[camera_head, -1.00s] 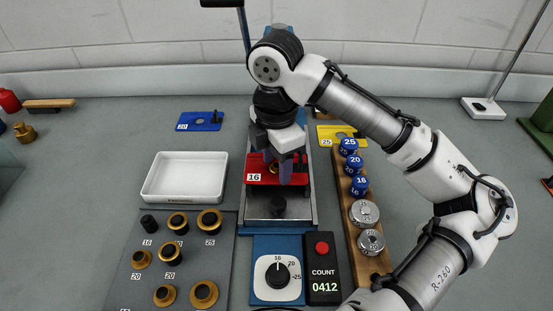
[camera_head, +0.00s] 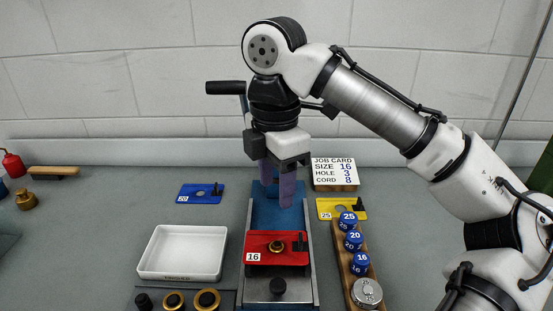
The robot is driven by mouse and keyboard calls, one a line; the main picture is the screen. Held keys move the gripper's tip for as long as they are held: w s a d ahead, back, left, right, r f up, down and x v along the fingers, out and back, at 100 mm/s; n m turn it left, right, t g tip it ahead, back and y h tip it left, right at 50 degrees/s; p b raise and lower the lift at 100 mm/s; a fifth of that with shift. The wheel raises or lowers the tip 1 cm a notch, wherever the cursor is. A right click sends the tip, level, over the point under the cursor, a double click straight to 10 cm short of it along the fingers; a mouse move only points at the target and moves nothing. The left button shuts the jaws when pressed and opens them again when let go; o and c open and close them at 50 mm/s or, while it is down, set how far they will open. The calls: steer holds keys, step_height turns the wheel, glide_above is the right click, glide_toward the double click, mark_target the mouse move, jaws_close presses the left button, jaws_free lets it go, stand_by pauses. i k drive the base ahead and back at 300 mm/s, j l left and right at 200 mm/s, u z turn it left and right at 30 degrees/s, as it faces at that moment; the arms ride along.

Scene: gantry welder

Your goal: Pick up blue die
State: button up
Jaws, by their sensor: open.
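Several blue dies stand in a row on a wooden rack (camera_head: 351,287) at the right: the one marked 25 (camera_head: 347,221) at the back, the one marked 20 (camera_head: 353,241) in the middle, and the one marked 16 (camera_head: 360,264) nearest. My gripper (camera_head: 278,203) is open and empty, its purple fingers pointing down above the blue press base. It is to the left of the dies and apart from them. A red plate (camera_head: 295,247) marked 16 lies on the press below my gripper, with a brass ring (camera_head: 277,246) on it.
A job card (camera_head: 334,173) reads size 16, hole 3, cord 8. A white tray (camera_head: 152,254) stands left of the press. A blue plate (camera_head: 201,192) and a yellow plate (camera_head: 328,205) lie behind.

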mark_target(361, 264)
steer(key=k, duration=1.5)
